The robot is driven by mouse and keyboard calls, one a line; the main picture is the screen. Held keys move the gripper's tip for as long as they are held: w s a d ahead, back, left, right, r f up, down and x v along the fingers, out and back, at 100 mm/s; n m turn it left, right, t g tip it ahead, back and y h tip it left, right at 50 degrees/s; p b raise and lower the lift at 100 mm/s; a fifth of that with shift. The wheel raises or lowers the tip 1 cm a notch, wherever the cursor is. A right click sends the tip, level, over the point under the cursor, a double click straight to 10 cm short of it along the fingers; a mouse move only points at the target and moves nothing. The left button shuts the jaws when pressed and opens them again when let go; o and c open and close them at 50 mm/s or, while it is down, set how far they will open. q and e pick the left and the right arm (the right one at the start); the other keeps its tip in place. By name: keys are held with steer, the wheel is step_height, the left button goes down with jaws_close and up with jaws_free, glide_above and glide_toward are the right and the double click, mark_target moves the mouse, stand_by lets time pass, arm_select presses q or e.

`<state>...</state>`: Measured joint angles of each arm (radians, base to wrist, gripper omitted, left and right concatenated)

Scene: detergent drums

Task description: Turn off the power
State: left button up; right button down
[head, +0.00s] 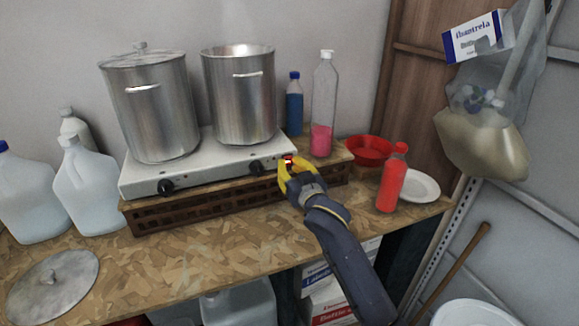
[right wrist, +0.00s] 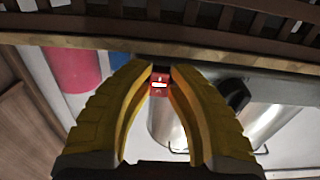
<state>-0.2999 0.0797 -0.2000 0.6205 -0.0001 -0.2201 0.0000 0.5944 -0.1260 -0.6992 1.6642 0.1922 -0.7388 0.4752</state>
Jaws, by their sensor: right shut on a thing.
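The white double hot plate (head: 210,165) stands on a brown slatted riser (head: 215,205) on the table. Its red power switch (head: 288,160) is at the right end of the front panel, mostly covered by my right gripper (head: 287,165). In the right wrist view, the switch (right wrist: 159,84) shows red with a small white mark between the yellow fingertips (right wrist: 161,72). The right gripper is shut on the switch. Two black knobs, left (head: 166,187) and right (head: 256,168), sit on the same panel. My left gripper is not in view.
Two steel pots (head: 158,115) (head: 238,100) stand on the hot plate. A blue bottle (head: 294,105), a pink-filled bottle (head: 323,110), a red bowl (head: 368,150) and a red bottle (head: 392,180) are to the right. A loose lid (head: 52,285) lies front left. The middle front table is clear.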

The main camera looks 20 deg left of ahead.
steer(key=shift+r, duration=0.1)
steer(key=shift+r+g+h, duration=0.1)
steer(key=shift+g+h, duration=0.3)
steer(key=shift+g, duration=0.2)
steer(key=shift+g+h, duration=0.4)
steer(key=c, duration=1.2)
jaws_free()
steer(key=shift+c, duration=0.2)
steer(key=shift+s+d, duration=0.1)
steer(key=shift+s, duration=0.05)
steer(key=v, duration=1.1)
steer(key=shift+s+d+r, duration=0.25)
